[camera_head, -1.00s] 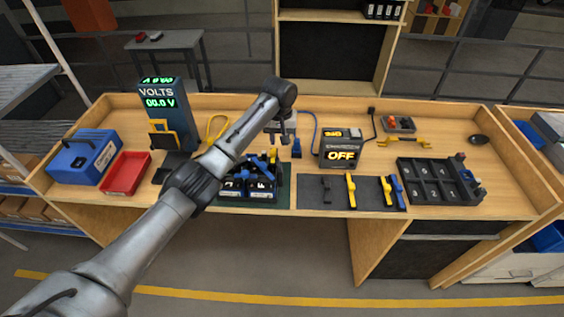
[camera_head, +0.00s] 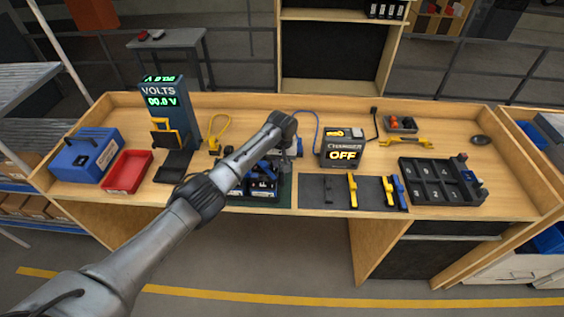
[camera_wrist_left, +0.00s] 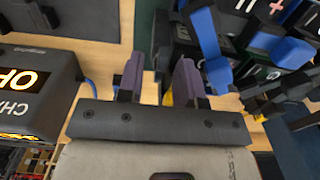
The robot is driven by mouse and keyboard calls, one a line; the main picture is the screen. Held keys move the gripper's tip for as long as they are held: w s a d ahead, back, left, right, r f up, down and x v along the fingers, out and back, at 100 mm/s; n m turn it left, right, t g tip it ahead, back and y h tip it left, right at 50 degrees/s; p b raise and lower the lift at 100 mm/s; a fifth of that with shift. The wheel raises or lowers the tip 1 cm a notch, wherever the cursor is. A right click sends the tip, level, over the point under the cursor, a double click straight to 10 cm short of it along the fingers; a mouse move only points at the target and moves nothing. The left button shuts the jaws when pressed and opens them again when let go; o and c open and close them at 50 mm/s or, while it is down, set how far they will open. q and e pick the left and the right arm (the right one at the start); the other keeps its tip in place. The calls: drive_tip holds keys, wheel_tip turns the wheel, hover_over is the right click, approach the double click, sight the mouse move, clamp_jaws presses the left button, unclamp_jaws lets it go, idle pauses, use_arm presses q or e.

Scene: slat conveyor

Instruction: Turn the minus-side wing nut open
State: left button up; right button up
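My left gripper (camera_wrist_left: 160,75) is open in the left wrist view, with two purplish fingers apart and nothing seen between them. In the head view my arm mostly hides it. The dark battery blocks (camera_head: 262,189) stand on a green mat by the bench's front edge, partly covered by my arm. In the left wrist view a dark block with a red plus mark (camera_wrist_left: 256,40) lies right of the fingers. A blue lever-like part (camera_wrist_left: 207,45) is close beside the right finger. I cannot tell which part is the minus-side wing nut. My right gripper is not in view.
The charger box (camera_head: 343,148) reads OFF, right of my gripper. A dark tool mat (camera_head: 325,202) and a compartment tray (camera_head: 440,182) lie further right. The volt meter (camera_head: 165,110), red bin (camera_head: 127,172) and blue box (camera_head: 84,156) stand at left.

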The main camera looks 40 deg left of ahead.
use_arm(q)
clamp_jaws()
idle(0.4)
